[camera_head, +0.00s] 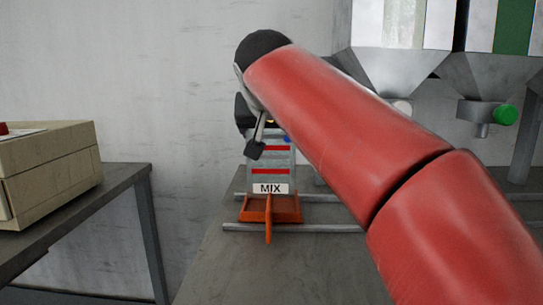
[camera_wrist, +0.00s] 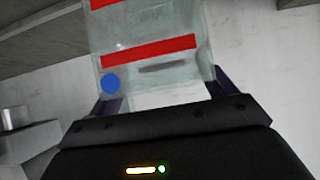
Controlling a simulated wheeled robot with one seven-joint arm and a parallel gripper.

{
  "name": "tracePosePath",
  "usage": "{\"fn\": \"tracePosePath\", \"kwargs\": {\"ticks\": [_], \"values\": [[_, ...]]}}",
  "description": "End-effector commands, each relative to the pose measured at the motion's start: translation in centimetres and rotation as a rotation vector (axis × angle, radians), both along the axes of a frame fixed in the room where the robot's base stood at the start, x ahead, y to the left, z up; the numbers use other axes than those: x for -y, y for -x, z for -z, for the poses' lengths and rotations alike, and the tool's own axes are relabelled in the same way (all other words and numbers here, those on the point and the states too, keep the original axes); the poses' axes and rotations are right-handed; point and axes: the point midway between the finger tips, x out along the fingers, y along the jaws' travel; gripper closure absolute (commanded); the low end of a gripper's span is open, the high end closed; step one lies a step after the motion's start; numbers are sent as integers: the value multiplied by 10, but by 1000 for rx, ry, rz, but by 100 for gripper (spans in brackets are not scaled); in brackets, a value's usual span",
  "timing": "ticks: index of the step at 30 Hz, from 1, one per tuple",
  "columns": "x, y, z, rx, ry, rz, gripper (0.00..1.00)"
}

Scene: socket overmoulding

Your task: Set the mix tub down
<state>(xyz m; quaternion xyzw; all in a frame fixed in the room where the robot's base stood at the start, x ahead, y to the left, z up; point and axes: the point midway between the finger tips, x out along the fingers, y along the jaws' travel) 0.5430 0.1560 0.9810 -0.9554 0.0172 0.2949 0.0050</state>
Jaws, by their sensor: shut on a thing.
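The mix tub (camera_head: 270,175) is a translucent grey container with red bands and a white MIX label. In the head view it is upright at an orange tray-like stand (camera_head: 284,213) on the table; I cannot tell whether it touches the stand. My gripper (camera_head: 257,140) is at the top of the tub, largely hidden behind my red arm. In the wrist view the tub (camera_wrist: 150,72), with red bands and a blue dot, fills the space between the dark fingers of my gripper (camera_wrist: 160,103), which is shut on it.
Metal rails (camera_head: 335,229) run across the grey table (camera_head: 290,270) beside the stand. Metal hoppers (camera_head: 400,70), one with a green knob (camera_head: 505,115), hang at the upper right. A beige machine (camera_head: 50,170) stands on a separate table at left, with a gap between.

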Motion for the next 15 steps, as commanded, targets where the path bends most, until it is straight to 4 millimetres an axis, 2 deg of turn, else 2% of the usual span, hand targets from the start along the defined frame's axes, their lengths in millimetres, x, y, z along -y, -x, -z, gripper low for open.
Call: {"fn": "tracePosePath", "kwargs": {"ticks": [3,6,15], "values": [[0,1,21,-2,1,-1,57],[0,1,32,-1,0,-1,57],[0,0,34,0,-1,1,57]]}}
